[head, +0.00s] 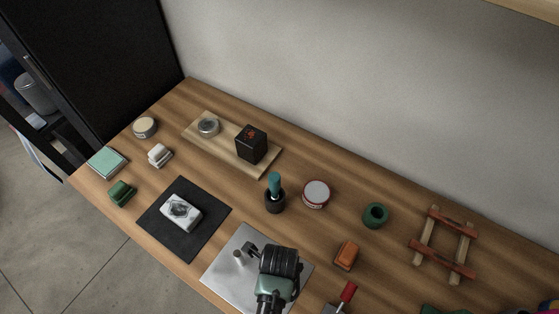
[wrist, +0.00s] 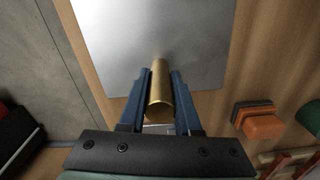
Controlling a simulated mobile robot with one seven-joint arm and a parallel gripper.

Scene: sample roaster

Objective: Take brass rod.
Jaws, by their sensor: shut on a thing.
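The brass rod (wrist: 159,92) is a plain golden cylinder. In the wrist view it sits between the two blue fingers of my gripper (wrist: 161,78), which are shut on it from both sides. A bare grey metal plate (wrist: 150,30) lies behind the rod. In the head view my gripper (head: 252,250) is over the metal plate (head: 232,277) at the table's front, and a small pale peg-like end of the rod (head: 238,255) shows beside it. I cannot tell whether the rod touches the plate.
An orange block (head: 346,255) and a green ring (head: 375,215) are to the right. A black cup with a teal handle (head: 274,200) and a round tin (head: 316,193) stand behind. A dark mat (head: 157,217) with a white box lies left. A wooden frame (head: 421,250) is far right.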

